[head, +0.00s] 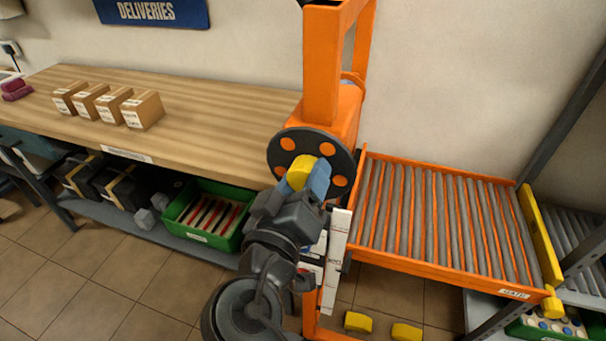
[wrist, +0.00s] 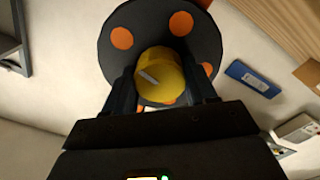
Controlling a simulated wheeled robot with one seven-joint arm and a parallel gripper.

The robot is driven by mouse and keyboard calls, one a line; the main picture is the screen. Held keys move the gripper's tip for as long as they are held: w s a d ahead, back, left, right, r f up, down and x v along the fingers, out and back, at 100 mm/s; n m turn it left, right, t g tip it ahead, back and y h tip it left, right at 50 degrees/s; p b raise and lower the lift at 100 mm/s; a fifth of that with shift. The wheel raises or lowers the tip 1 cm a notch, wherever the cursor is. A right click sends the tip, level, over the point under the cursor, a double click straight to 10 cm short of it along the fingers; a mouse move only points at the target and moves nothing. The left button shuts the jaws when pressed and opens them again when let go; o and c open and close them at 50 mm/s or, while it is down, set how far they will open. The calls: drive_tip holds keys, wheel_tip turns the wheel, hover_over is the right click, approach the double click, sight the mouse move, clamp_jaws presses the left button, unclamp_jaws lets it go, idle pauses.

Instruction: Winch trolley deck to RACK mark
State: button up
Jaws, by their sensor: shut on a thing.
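The winch trolley has an orange frame (head: 322,65) and a deck of grey rollers (head: 440,215) with orange side rails. The winch wheel (head: 277,158) is a dark disc with orange spots on the trolley's post; it fills the top of the wrist view (wrist: 115,65). My gripper (head: 308,181) is shut on the wheel's yellow handle knob (head: 299,170), with one finger on each side of it in the wrist view (wrist: 160,80). A white upright scale strip (head: 335,262) stands by the deck's left end. Its marks are too small to read, and my arm hides part of the lower post.
A wooden bench (head: 200,110) with several cartons (head: 143,110) stands left, a green crate (head: 210,213) below it. A yellow bar (head: 538,236) stands between the deck and the rack rollers (head: 580,240) at right. Yellow blocks (head: 358,322) lie low in front, under the deck.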

drive_tip(key=n+p, duration=0.2)
drive_tip(key=n, duration=0.2)
drive_tip(key=shift+r+n, duration=0.15)
drive_tip(key=shift+n, duration=0.15)
drive_tip(key=n+p, duration=0.2)
drive_tip(key=n, duration=0.1)
drive_tip(key=shift+n, duration=0.3)
drive_tip(key=n+p, duration=0.1)
drive_tip(key=n, duration=0.2)
drive_tip(key=shift+n, duration=0.3)
drive_tip(key=n, duration=0.3)
drive_tip(key=shift+f+n, duration=0.2)
drive_tip(key=shift+n, duration=0.1)
drive_tip(key=n, duration=0.3)
drive_tip(key=shift+n, duration=0.4)
drive_tip(key=n, duration=0.8)
drive_tip(key=shift+n, duration=0.4)
drive_tip(key=shift+f+n, duration=0.1)
drive_tip(key=shift+n, duration=1.7)
